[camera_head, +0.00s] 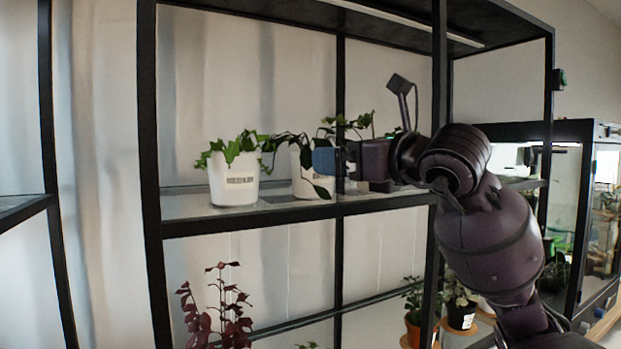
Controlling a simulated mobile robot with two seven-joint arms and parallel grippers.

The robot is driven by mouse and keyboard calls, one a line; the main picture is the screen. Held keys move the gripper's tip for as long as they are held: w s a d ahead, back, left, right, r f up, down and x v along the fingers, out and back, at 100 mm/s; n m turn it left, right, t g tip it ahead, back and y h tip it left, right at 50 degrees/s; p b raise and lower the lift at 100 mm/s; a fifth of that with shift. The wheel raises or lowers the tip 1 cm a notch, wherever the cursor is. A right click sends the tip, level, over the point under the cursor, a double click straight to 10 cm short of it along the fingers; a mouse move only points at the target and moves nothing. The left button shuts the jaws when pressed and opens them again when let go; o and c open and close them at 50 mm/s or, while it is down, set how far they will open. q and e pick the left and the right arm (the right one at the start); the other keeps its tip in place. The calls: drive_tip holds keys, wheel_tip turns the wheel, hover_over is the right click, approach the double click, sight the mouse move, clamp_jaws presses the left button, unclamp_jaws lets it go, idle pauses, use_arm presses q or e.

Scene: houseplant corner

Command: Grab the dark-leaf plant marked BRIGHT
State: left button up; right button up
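A white pot (309,182) with dark green trailing leaves (289,139) stands on the upper shelf; my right gripper (322,161) is in front of its right side and hides part of it. Any label on it is not readable. My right gripper has blue fingertips and points left; contact and finger opening cannot be made out. My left gripper is not in view.
The black shelf frame has an upright post (440,90) close to my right arm and a front edge (290,216) below the pots. Small potted plants (461,314) stand low on the right. A glass cabinet (565,200) stands at far right.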

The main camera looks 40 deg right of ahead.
sight(313, 175)
drive_tip(key=shift+w+d+f, duration=0.15)
drive_tip(key=shift+w, duration=1.65)
drive_tip(key=shift+w+d+f, duration=0.1)
drive_tip(key=shift+w+d, duration=0.05)
drive_tip(key=shift+w, duration=1.65)
drive_tip(key=shift+c, duration=0.5)
drive_tip(key=c, duration=0.8)
drive_tip(key=shift+o, duration=0.2)
